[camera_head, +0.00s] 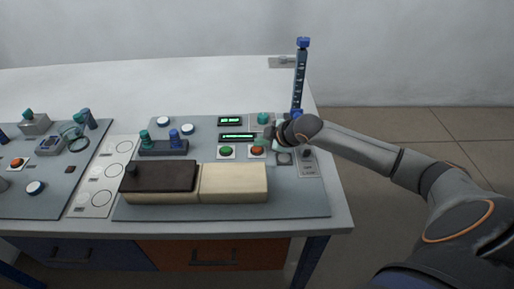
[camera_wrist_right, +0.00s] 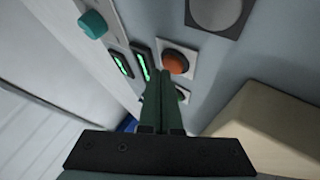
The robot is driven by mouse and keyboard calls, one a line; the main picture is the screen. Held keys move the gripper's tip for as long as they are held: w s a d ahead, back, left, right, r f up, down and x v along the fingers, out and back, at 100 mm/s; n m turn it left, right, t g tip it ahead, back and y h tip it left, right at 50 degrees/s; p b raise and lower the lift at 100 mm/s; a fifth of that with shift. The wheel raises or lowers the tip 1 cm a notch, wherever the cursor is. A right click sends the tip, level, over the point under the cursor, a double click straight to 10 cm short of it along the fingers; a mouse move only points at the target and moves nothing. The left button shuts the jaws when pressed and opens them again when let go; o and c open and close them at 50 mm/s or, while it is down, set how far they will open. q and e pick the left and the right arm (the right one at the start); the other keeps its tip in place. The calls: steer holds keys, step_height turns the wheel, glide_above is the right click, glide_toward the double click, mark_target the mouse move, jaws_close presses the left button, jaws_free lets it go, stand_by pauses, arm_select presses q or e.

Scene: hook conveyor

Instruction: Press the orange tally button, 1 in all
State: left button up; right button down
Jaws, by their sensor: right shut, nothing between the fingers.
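The orange button (camera_head: 257,150) sits on a pale square plate on the grey panel, right of a green button (camera_head: 227,151). My right gripper (camera_head: 269,134) is shut and empty, just behind and above the orange button. In the right wrist view its closed fingertips (camera_wrist_right: 159,76) appear beside the orange button (camera_wrist_right: 175,63), partly overlapping its plate. I cannot tell whether they touch it. The green button (camera_wrist_right: 182,94) is partly hidden behind the fingers there. My left gripper is not in view.
Two green-lit displays (camera_head: 230,121) (camera_head: 238,136) and a teal knob (camera_head: 263,118) lie close to the gripper. A tall blue post (camera_head: 300,75) rises behind the wrist.

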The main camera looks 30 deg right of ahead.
mark_target(260, 150)
steer(key=shift+f, duration=0.5)
stand_by(0.6)
steer(key=shift+r+p, duration=0.9)
steer(key=shift+p, duration=0.2)
step_height(260, 150, up, 5)
steer(key=p, duration=0.5)
steer(key=shift+p, duration=0.35)
steer(key=shift+s, duration=0.1)
